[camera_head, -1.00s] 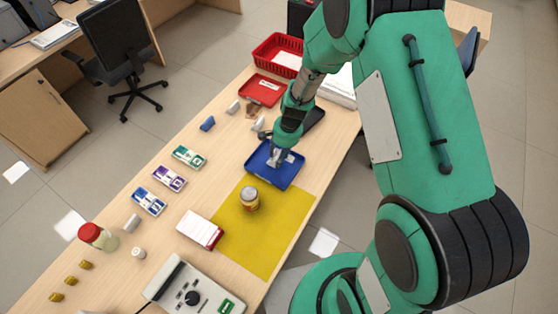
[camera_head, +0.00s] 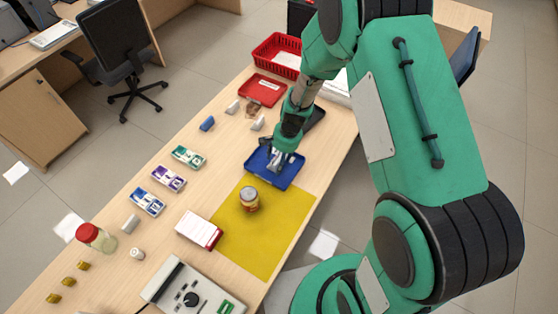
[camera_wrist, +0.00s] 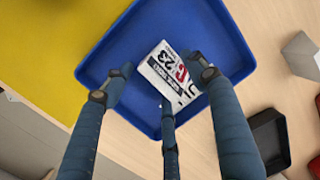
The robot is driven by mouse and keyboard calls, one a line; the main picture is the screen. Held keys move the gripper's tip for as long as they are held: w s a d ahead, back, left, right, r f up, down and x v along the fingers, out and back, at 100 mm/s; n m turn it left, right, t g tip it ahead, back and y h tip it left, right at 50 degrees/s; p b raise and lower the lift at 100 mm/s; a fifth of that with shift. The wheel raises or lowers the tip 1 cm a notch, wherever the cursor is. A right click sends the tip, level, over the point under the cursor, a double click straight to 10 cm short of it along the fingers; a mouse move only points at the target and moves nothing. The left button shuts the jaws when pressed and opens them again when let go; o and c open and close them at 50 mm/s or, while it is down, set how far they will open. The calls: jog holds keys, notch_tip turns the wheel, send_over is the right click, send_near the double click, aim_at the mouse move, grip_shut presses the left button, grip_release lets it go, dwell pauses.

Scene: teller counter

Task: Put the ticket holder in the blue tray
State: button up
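The blue tray (camera_head: 285,177) lies on the counter beyond the yellow mat. It also fills the middle of the wrist view (camera_wrist: 225,55). The ticket holder (camera_wrist: 158,68), a small white piece with red and black print reading 23, is inside the tray, over its floor. My gripper (camera_head: 276,163) is low over the tray. In the wrist view its fingers (camera_wrist: 155,82) are spread around the ticket holder, the left one clearly apart from it. The right finger overlaps its right edge; I cannot tell if they touch. The lower finger covers part of its lower edge.
A can (camera_head: 248,199) stands on the yellow mat (camera_head: 262,240), near the tray. A black tray (camera_wrist: 268,140) and a grey block (camera_wrist: 301,54) lie beside the blue tray. Red trays (camera_head: 262,90) are farther back. A white-and-red box (camera_head: 199,230) lies left of the mat.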

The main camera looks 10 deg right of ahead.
notch_tip(320, 180, up, 12)
jog(key=d+p, duration=0.2)
jog(key=p, duration=0.1)
jog(key=shift+s, duration=0.25)
dwell(0.3)
dwell(0.5)
jog(key=s+r+n+t, duration=0.15)
jog(key=s+r, duration=0.25)
jog(key=r, duration=0.8)
jog(key=s+r+n+t, duration=0.1)
jog(key=s+r+n, duration=0.25)
jog(key=r, duration=0.85)
jog(key=s+d+r+n+t+h, duration=0.1)
jog(key=s+r+n, duration=0.1)
jog(key=s+r, duration=0.4)
jog(key=s+d+r+n+t+h, duration=0.1)
jog(key=s+d+r+n, duration=0.1)
jog(key=s+r, duration=0.5)
jog(key=s, duration=0.6)
jog(key=shift+d+r+t, duration=0.3)
jog(key=shift+t, duration=0.05)
